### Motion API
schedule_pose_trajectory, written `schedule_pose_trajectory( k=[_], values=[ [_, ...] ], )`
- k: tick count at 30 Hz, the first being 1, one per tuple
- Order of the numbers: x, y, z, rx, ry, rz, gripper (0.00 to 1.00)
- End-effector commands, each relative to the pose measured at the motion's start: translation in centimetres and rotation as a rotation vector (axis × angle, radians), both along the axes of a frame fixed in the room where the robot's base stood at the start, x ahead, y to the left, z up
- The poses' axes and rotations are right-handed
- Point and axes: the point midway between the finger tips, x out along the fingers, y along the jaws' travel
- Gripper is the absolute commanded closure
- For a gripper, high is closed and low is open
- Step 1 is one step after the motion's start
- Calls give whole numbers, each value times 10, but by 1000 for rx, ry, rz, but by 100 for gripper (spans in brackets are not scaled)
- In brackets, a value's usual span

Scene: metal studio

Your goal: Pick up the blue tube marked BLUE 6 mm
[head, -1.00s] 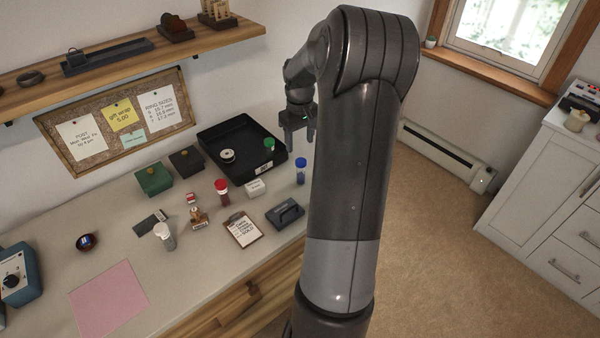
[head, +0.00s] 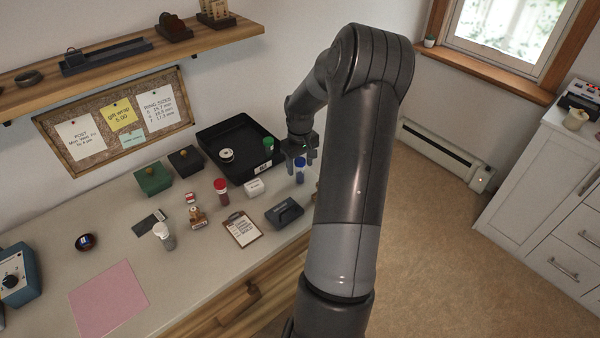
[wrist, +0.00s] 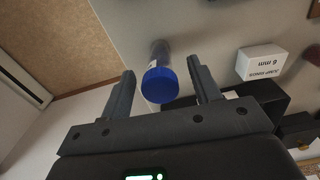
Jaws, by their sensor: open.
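The blue-capped tube (head: 300,172) stands upright near the right end of the bench in the head view. Its blue cap also shows in the wrist view (wrist: 160,86), with the clear body behind it; its marking is not readable. My gripper (head: 300,160) is at the tube's top in the head view. In the wrist view my gripper (wrist: 163,88) is open, with one finger on each side of the cap and a gap visible on both sides. Nothing is held.
A white box marked 6 mm (wrist: 261,62) is beside the tube. A black tray (head: 213,140) with a green-capped tube (head: 268,145) is behind.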

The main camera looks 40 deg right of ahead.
Motion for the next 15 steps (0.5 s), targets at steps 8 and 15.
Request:
schedule_pose_trajectory(
  k=[8, 15],
  values=[
    [0, 0, 0, 0, 0, 0, 60],
    [0, 0, 0, 0, 0, 0, 80]
  ],
)
